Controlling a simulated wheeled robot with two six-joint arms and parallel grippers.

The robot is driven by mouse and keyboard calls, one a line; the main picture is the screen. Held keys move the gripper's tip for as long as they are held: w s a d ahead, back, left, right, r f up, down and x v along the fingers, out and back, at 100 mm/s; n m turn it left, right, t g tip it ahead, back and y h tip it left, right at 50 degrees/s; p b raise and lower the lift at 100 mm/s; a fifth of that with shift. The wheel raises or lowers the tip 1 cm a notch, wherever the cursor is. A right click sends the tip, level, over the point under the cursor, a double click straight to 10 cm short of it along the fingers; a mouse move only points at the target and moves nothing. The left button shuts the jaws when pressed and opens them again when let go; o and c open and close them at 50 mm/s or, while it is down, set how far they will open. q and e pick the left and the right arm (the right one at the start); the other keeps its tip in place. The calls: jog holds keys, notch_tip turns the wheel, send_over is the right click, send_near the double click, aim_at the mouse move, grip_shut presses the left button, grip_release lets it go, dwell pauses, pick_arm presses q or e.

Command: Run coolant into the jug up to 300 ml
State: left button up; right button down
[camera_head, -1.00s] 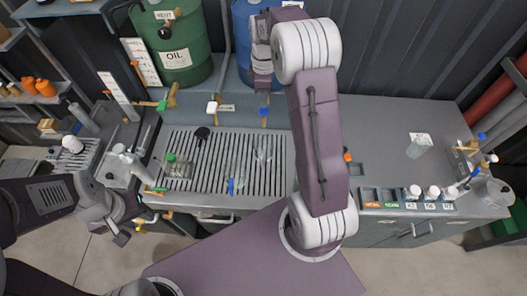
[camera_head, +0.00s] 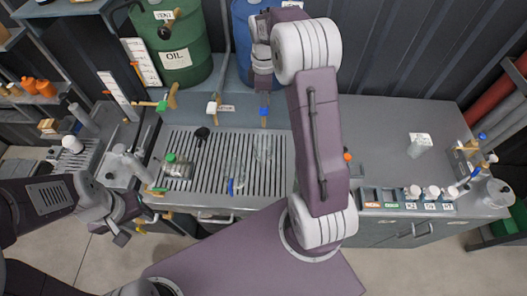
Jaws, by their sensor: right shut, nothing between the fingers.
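The blue coolant drum (camera_head: 242,42) stands at the back, partly hidden by my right arm. A tap with a blue handle (camera_head: 264,111) shows in front of it. My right gripper (camera_head: 263,86) is shut and empty, just above and behind that handle in the picture; I cannot tell whether they touch. A clear vessel (camera_head: 263,149), perhaps the jug, stands on the slotted drain grate (camera_head: 215,190) below the tap. Its marks and level are too small to read. Another clear vessel (camera_head: 240,170) with a blue patch is nearer. My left gripper (camera_head: 122,237) hangs at the bench's left front; its jaws are unclear.
A green oil drum (camera_head: 176,52) stands left of the blue one, with its own taps. A green-capped jar (camera_head: 176,168) and a black-headed tool (camera_head: 202,134) are on the grate. A labelled clear container (camera_head: 419,146) and small white-capped bottles (camera_head: 431,192) stand right. The right bench middle is clear.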

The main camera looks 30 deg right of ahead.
jog(key=shift+f, duration=0.15)
dwell(0.3)
jog(key=shift+f, duration=1.65)
dwell(5.8)
